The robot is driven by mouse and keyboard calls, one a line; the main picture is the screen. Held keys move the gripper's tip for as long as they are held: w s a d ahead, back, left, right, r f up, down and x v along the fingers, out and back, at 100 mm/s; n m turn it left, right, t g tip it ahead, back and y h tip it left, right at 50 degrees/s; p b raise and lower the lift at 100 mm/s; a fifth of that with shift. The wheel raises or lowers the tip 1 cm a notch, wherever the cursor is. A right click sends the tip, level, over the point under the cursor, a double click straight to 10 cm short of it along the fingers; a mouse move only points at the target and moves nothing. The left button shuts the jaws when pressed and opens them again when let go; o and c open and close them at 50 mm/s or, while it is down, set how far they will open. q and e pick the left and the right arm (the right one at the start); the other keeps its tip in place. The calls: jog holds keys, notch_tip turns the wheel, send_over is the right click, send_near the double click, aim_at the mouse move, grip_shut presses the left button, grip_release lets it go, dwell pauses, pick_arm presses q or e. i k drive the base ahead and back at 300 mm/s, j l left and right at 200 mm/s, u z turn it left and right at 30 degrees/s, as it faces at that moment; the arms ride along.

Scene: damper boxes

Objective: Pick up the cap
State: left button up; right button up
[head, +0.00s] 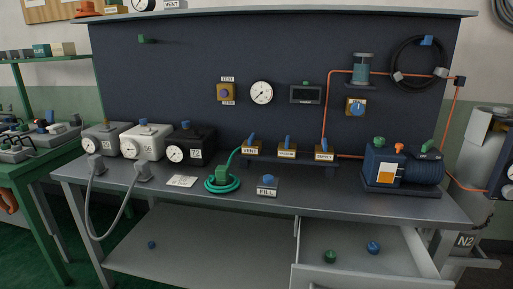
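Several small knob-like pieces could be the cap; I cannot tell which one is meant. A green piece (330,256) and a blue piece (373,247) lie apart in the open drawer (420,265) at the lower right. A smaller blue piece (151,244) lies on the lower shelf at the left. A green piece (379,141) sits on top of the dark blue pump (412,170) at the right of the bench, beside an orange one (399,148). Neither of my grippers is in view.
The grey bench top (330,190) holds three gauge boxes (143,142), a coiled green hose (222,184), a FILL block (267,186) and a valve row (287,150). Grey hoses (90,205) hang off its left front. The front strip is mostly clear.

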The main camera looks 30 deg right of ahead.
aim_at(374, 247)
jog(key=z, duration=2.05)
jog(key=i+l+u, duration=0.15)
jog(key=l, duration=0.2)
jog(key=i+l+u, duration=0.25)
jog(key=l, duration=0.45)
jog(key=i+l+u, duration=0.1)
jog(key=l, duration=0.25)
jog(key=i, duration=0.1)
